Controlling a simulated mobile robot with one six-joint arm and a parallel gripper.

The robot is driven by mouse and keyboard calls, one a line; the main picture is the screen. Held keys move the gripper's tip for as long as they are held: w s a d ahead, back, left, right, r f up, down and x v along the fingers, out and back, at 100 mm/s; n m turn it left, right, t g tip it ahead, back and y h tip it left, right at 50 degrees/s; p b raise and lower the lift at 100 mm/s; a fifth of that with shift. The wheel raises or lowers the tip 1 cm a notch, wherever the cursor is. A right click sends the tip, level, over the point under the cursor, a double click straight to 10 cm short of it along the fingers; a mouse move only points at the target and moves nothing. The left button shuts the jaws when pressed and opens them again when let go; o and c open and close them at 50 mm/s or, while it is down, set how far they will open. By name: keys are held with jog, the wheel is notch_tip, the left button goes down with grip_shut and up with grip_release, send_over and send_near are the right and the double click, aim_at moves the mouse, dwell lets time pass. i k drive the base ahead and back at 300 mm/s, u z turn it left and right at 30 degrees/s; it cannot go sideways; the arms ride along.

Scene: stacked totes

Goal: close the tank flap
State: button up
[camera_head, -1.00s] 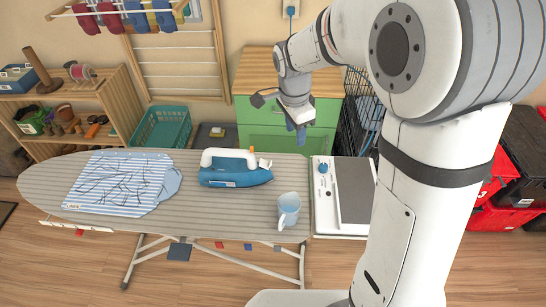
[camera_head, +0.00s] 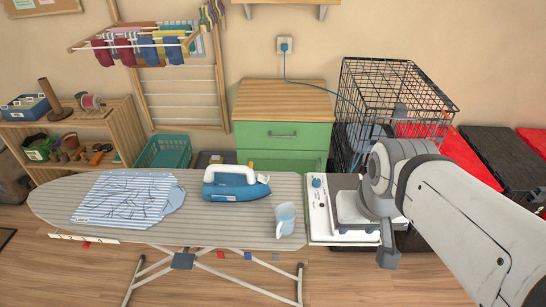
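The iron (camera_head: 233,188) stands on the ironing board (camera_head: 130,231), right of the striped shirt. It has a blue body and a white handle. A small white piece (camera_head: 263,178) sticks up at its right end; I cannot tell whether this is the tank flap, or how far open it is. My arm comes in from the right, and its end, with my gripper (camera_head: 388,256), hangs over the right side of the white-framed panel, well right of the iron and apart from it. The fingers are too dark and small to tell open from shut.
A light blue jug (camera_head: 285,219) stands on the board, right of the iron. A striped shirt (camera_head: 125,200) lies on the left. A panel with a blue knob (camera_head: 317,183) adjoins the board's right end. Behind are a green cabinet (camera_head: 284,140) and a wire crate (camera_head: 390,90).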

aim_at(262, 179)
jog(key=k, duration=0.85)
jog(key=u, duration=0.8)
jog(key=i, duration=1.55)
jog(key=z, duration=0.3)
